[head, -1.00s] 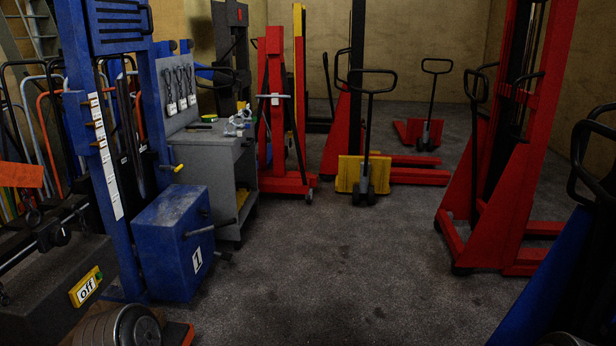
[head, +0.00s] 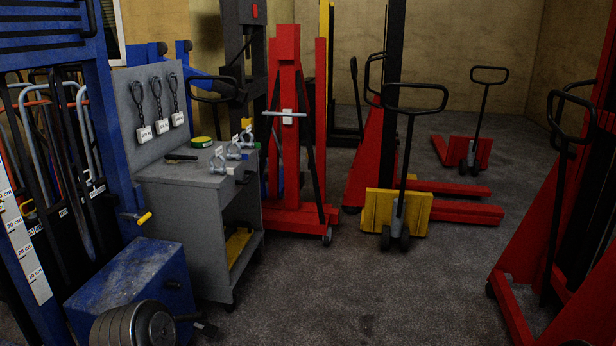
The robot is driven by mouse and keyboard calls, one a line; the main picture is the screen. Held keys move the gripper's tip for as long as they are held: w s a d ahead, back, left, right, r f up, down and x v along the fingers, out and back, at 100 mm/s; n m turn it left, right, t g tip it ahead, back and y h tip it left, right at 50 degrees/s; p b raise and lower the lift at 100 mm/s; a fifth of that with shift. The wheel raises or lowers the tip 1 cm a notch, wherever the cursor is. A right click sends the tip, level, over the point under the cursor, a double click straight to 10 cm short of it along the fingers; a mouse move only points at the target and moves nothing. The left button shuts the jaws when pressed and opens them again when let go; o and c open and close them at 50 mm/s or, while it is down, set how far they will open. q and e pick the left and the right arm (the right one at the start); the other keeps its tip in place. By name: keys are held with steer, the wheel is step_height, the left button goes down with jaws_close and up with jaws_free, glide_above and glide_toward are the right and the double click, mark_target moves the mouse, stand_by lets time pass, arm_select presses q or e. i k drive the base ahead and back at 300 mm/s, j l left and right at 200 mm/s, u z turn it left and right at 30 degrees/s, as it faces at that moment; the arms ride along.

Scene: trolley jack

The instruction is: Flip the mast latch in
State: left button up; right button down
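A blue mast (head: 103,110) stands at the left, with a small yellow-tipped lever (head: 143,218) low on its right side. This lever may be the mast latch, but I cannot tell for sure. The lever sticks out to the right above a scuffed blue box (head: 150,268). A red mast (head: 288,120) farther back carries a light crossbar handle (head: 285,113). Neither of my grippers is in view, so nothing shows as held or touched.
A grey workbench (head: 190,185) with shackles (head: 232,148) stands right of the blue mast. A yellow-fronted pallet truck (head: 397,212) stands mid-room. A red stacker (head: 545,270) bounds the right. Dark floor (head: 370,290) is open between them.

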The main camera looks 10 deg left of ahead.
mark_target(124, 216)
steer(key=i+u, duration=0.4)
steer(key=i+l+u, duration=0.1)
steer(key=i+u, duration=0.35)
steer(key=i+l+u, duration=0.25)
steer(key=u, duration=0.15)
steer(key=i+l+u, duration=0.8)
steer(key=l+u, duration=0.2)
